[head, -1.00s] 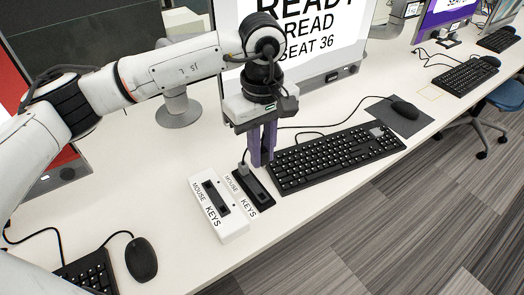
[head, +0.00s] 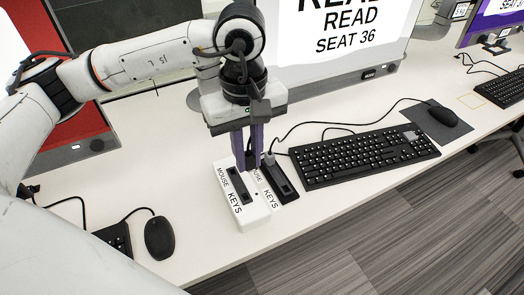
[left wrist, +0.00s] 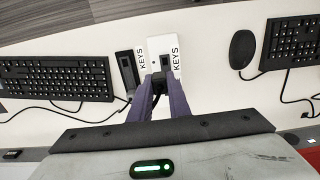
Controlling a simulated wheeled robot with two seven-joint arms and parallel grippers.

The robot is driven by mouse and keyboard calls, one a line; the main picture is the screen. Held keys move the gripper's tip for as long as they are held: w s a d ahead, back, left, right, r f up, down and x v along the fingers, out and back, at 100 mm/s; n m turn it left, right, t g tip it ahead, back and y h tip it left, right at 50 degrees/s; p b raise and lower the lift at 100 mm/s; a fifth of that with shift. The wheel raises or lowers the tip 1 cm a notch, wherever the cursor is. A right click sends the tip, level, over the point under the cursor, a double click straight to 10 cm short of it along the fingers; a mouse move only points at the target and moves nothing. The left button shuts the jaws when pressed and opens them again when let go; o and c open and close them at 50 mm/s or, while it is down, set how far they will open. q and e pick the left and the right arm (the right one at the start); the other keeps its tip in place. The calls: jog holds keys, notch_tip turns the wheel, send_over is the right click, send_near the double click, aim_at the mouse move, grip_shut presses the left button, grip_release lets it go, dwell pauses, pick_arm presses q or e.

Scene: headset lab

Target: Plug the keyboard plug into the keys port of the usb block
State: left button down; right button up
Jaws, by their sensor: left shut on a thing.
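My left gripper (head: 250,166) points down, its purple fingers shut just above the MOUSE end of a white usb block (head: 255,217). The thing between the fingers is mostly hidden; a small dark part shows at the tips (left wrist: 158,82), probably the keyboard plug. The white block has a dark strip and MOUSE and KEYS labels; its KEYS end (left wrist: 165,44) shows bare in the left wrist view. A black usb block (head: 281,182) lies close on its right. A grey plug (head: 268,158) stands at that block's MOUSE end. My right gripper is not in view.
A large black keyboard (head: 365,155) and a mouse on a pad (head: 441,116) lie to the right, with loose cables behind. Another mouse (head: 159,238) and keyboard (head: 116,237) lie left. A monitor (head: 335,45) stands behind. The table's front edge is near.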

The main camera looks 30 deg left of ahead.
pick_arm(q)
jog(key=shift+s+a, duration=0.4)
jog(key=shift+s, duration=0.1)
jog(key=shift+b, duration=0.4)
